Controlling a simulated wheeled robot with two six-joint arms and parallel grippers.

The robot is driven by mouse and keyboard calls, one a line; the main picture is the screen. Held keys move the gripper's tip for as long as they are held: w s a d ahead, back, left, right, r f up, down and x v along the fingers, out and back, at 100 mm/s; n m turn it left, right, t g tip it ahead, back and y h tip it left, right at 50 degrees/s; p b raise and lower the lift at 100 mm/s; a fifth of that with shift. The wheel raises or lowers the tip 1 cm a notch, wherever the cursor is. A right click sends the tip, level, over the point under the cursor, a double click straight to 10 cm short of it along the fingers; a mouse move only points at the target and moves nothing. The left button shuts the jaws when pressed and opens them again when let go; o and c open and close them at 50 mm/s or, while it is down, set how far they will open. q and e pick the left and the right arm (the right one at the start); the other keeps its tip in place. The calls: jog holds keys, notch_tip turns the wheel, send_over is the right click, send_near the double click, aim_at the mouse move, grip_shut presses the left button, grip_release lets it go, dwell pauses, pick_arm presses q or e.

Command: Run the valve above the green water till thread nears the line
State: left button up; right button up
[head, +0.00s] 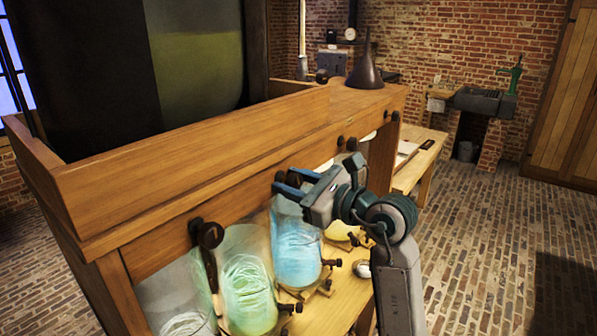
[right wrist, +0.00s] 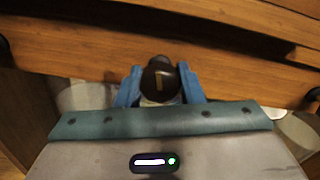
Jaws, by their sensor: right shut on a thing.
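A jar of green water (head: 248,292) stands on the lower shelf, with pale thread-like strands coiled inside. A dark valve (head: 207,236) with a long handle hangs just above its left side. A jar of blue water (head: 296,245) stands to its right, also with pale strands. My right gripper (head: 296,183) is at the wooden beam above the blue jar, not the green one. In the right wrist view its blue fingers are shut on a round black valve knob (right wrist: 160,80) with a pale mark. Any line on the green jar cannot be made out. My left gripper is not in view.
A paler jar (head: 182,300) stands at the left and a yellow one (head: 342,232) is partly hidden behind my right arm. Small dark clamps (head: 290,307) stick out at the jars' bases. A wooden-walled tank stand (head: 200,150) rises above. The brick floor at right is clear.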

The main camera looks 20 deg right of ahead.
jog(key=shift+f, duration=0.1)
jog(key=shift+r+m+p, duration=0.25)
jog(key=shift+m+p, duration=0.85)
jog(key=shift+p, duration=0.15)
jog(key=shift+f+m+p, duration=0.15)
jog(key=shift+m+p, duration=0.35)
jog(key=shift+m, duration=0.3)
jog(key=o, duration=1.1)
jog(key=shift+o, duration=0.2)
